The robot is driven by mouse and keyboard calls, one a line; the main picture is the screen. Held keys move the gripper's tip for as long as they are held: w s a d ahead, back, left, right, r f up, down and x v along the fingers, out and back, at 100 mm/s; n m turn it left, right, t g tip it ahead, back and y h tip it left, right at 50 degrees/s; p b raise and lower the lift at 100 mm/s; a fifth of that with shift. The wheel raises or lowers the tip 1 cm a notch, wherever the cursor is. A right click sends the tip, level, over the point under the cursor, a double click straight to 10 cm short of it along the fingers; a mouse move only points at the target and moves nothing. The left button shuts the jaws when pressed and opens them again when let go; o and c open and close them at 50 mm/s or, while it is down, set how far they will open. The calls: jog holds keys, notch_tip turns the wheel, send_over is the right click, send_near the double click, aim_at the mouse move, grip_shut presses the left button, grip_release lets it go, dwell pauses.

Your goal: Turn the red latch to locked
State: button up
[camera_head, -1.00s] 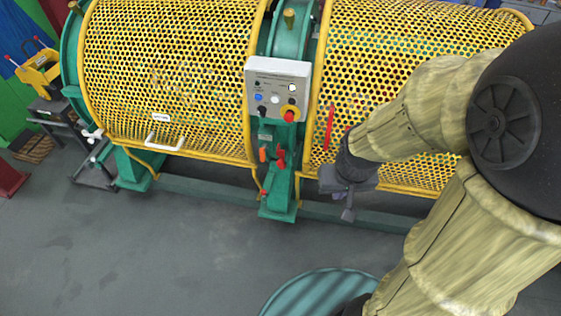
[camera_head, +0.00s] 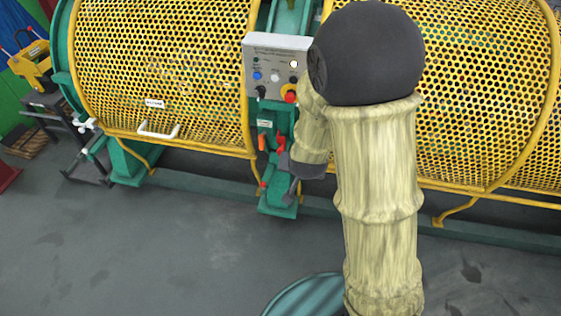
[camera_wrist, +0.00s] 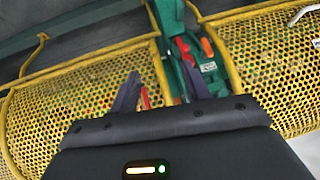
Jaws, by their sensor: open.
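A red lever (camera_head: 281,144) sits beside an orange lever (camera_head: 262,141) on the green centre post, below the control panel. In the wrist view the red lever (camera_wrist: 183,48) and the orange lever (camera_wrist: 206,48) lie beyond the right finger. A red bar (camera_wrist: 145,98) on the mesh guard shows close beside the left finger; my arm hides it in the head view. I cannot tell which red part is the latch.
The control panel (camera_head: 276,66) with several buttons stands above the levers, partly covered by my arm. Yellow mesh guards (camera_head: 165,65) flank the post. A white handle (camera_head: 158,131) is on the left guard. Grey floor (camera_head: 150,240) in front is clear.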

aim_at(280, 151)
jog(key=w+a+f+t+h+b, duration=0.2)
jog(key=a+f+t+b, duration=0.2)
jog(key=f, duration=0.4)
jog(key=w+a+f+t+h+b, duration=0.2)
jog(key=f+t+b, duration=0.4)
jog(key=f+b, duration=0.3)
jog(key=shift+w+a+f, duration=0.25)
jog(key=shift+w+a, duration=0.5)
jog(key=shift+a, duration=0.45)
jog(key=shift+w, duration=0.15)
jog(key=x, duration=0.5)
jog(key=b+x, duration=0.1)
jog(key=x, duration=1.1)
jog(key=shift+w+d+r+b, duration=0.1)
jog(key=shift+d+r+b, duration=0.1)
jog(key=shift+r+b, duration=0.15)
jog(key=shift+a+f, duration=0.1)
grip_shut()
